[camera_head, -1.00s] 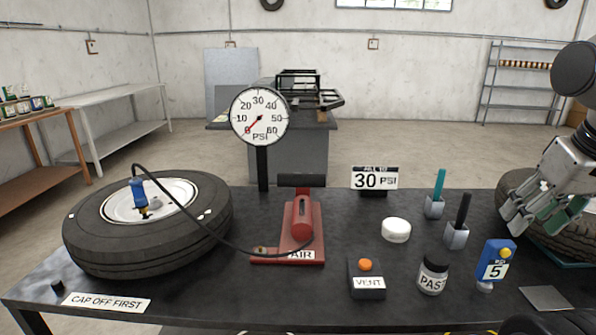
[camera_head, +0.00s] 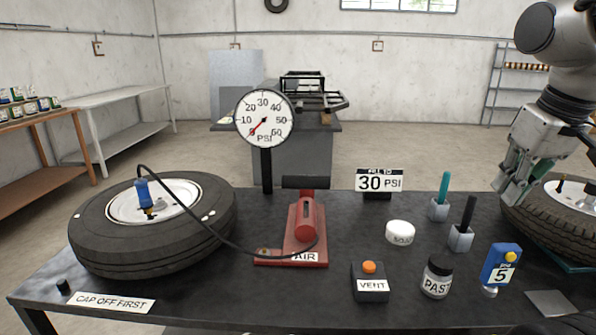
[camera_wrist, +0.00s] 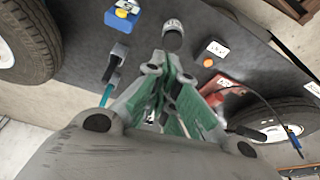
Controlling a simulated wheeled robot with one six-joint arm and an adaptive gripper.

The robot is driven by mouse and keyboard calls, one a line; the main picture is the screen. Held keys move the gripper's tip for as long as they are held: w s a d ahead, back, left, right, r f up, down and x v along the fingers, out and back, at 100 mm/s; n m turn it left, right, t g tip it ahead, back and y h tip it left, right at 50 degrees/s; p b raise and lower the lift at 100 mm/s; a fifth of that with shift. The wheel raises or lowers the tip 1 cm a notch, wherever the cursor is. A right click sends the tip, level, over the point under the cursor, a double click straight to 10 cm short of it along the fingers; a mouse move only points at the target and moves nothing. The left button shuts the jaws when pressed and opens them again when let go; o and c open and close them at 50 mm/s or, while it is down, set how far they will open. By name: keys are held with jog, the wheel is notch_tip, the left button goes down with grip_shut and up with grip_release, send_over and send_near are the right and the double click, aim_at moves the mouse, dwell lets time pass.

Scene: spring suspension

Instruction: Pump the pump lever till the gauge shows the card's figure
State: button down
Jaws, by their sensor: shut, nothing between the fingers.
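The red pump (camera_head: 305,235), labelled AIR, stands mid-table with its dark lever handle (camera_head: 305,182) at the back; it also shows in the wrist view (camera_wrist: 222,88). The round gauge (camera_head: 264,119) stands behind it, its red needle at about 0 PSI. The card (camera_head: 379,181) reads "FILL TO 30 PSI". A black hose runs from the pump to a blue chuck (camera_head: 142,190) on the left tyre (camera_head: 150,245). My gripper (camera_head: 504,190) is shut and empty above the table's right side, apart from the pump.
An orange-button VENT box (camera_head: 370,285), a PASTE jar (camera_head: 437,278), a white tub (camera_head: 400,233), two brush holders (camera_head: 460,238) and a blue device marked 5 (camera_head: 499,268) stand between pump and right edge. A second tyre (camera_head: 545,225) lies at right. A cap (camera_head: 63,286) sits front left.

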jog(key=w+a+r+n+g, duration=0.1)
jog(key=w+a+r+n, duration=0.15)
jog(key=w+a, duration=0.35)
jog(key=n+g+h, duration=0.1)
jog(key=n+g, duration=0.2)
jog(key=n, duration=0.4)
send_near(307, 179)
jog(key=shift+w+a+f+m, duration=0.25)
jog(key=shift+w+a+f, duration=0.25)
jog(key=shift+w, duration=0.1)
jog(key=shift+s+d+f, duration=0.1)
jog(key=shift+d+f, duration=0.05)
jog(key=shift+f, duration=1.55)
jog(key=shift+s+d+f, duration=0.1)
jog(key=shift+d+f, duration=0.05)
jog(key=shift+f, duration=1.55)
